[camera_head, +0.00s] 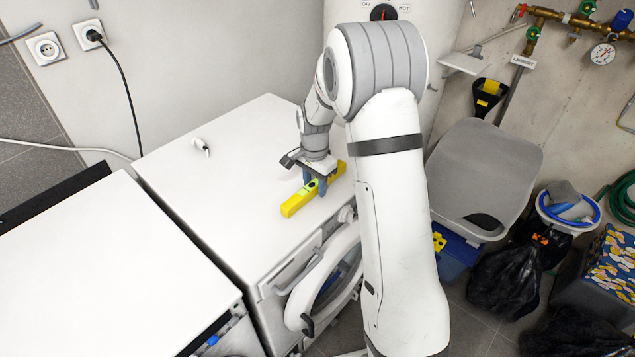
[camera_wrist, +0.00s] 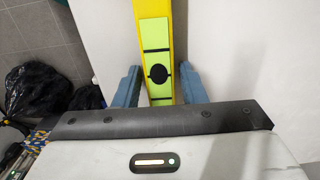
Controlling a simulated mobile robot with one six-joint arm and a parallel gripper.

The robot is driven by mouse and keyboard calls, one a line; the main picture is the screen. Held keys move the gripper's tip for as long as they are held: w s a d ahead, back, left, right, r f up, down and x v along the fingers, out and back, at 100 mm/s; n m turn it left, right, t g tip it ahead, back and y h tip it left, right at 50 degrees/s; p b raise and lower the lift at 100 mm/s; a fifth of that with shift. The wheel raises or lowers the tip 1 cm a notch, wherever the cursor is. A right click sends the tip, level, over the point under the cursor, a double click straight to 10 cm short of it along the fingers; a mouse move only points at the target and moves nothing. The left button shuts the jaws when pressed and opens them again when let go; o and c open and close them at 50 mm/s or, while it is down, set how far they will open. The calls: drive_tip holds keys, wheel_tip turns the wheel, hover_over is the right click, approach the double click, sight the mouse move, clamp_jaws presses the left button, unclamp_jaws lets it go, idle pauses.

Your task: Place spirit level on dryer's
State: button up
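A yellow spirit level (camera_head: 299,201) lies at a slant on the white top of a front-loading machine (camera_head: 222,170), near its front right edge. My gripper (camera_head: 316,187) points down over the level, with its blue fingers on either side of it. In the wrist view, the level (camera_wrist: 139,9) with its light green face and dark round mark runs between the two fingers (camera_wrist: 159,88). Narrow gaps seem to show beside it, so the fingers look open around it. The fingertips' lower ends are hidden. Whether this machine is the dryer cannot be told.
A small white object (camera_head: 201,147) lies on the machine top. The round door (camera_head: 325,277) stands ajar. A second white machine (camera_head: 105,270) is at left. A grey basket (camera_head: 485,175), black bags (camera_head: 508,272) and a blue-rimmed bucket (camera_head: 567,208) stand at right.

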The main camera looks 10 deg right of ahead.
sight(315, 183)
drive_tip(key=shift+o, duration=0.9)
drive_tip(key=shift+r, duration=0.25)
wheel_tip(315, 183, up, 11)
drive_tip(key=s+r+n+t, duration=0.1)
drive_tip(key=s+r+n, duration=0.5)
drive_tip(key=s, duration=0.7)
drive_tip(key=s+d+f+n+t, duration=0.1)
drive_tip(key=s+n, duration=0.3)
drive_tip(key=s, duration=1.1)
drive_tip(key=shift+s+n+t+b, duration=0.25)
drive_tip(key=shift+n+t+b, duration=0.05)
drive_tip(key=shift+n, duration=0.1)
